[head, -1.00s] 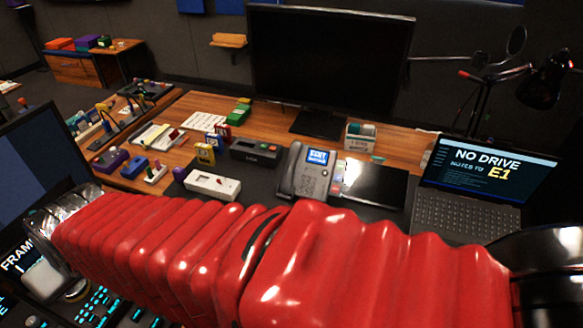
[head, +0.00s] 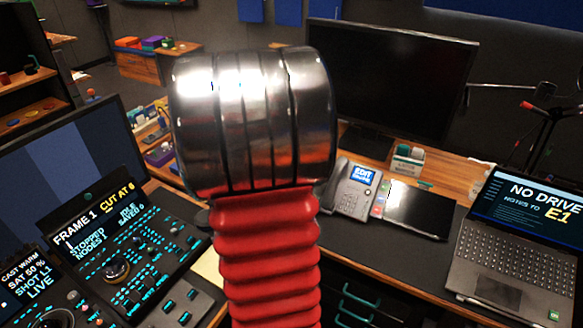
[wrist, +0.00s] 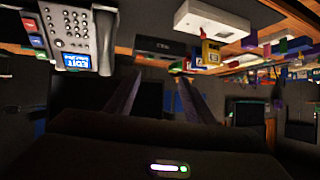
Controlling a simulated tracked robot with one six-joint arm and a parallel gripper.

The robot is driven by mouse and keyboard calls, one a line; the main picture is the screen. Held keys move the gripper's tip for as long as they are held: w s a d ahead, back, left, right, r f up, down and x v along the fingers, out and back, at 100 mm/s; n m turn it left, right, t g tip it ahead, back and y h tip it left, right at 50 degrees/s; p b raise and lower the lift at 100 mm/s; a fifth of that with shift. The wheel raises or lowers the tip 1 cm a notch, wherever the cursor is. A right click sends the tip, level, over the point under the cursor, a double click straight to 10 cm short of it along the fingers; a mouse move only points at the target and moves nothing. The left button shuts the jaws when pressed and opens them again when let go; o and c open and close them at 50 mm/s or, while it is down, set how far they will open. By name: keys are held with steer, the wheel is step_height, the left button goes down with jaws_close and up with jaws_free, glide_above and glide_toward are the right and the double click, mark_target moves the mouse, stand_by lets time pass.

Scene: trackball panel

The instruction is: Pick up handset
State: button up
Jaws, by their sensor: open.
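The handset (head: 334,186) is a grey bar lying along the left side of the grey desk phone (head: 354,199), partly behind my arm in the head view. The phone's blue screen reads EDIT. In the wrist view, which is upside down, the phone shows at upper left and the handset (wrist: 105,32) lies along its right side. My gripper (wrist: 158,80) is open and empty, its two dark fingers apart from the handset. In the head view my gripper is hidden behind my arm.
A flat black tablet (head: 419,210) and a laptop (head: 512,237) lie right of the phone. A large monitor (head: 398,95) stands behind. A lit control console (head: 130,270) is at left. In the wrist view, a white box (wrist: 212,20) and yellow block (wrist: 210,52) are near the phone.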

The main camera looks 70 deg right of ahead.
steer(key=s+d+f+m+g+h, duration=0.1)
steer(key=s+d+f+m+g, duration=0.1)
steer(key=s, duration=0.8)
steer(key=shift+s+d+f+g, duration=0.25)
steer(key=shift+d+f+g, duration=0.05)
steer(key=shift+d+g, duration=0.7)
steer(key=shift+d, duration=0.1)
glide_toward(333, 184)
steer(key=shift+s+d+f, duration=0.15)
steer(key=shift+d, duration=0.95)
steer(key=shift+s+d+f, duration=0.15)
steer(key=shift+d, duration=1)
steer(key=shift+x, duration=2.6)
steer(key=shift+w, duration=0.15)
steer(key=shift+c, duration=0.5)
jaws_close()
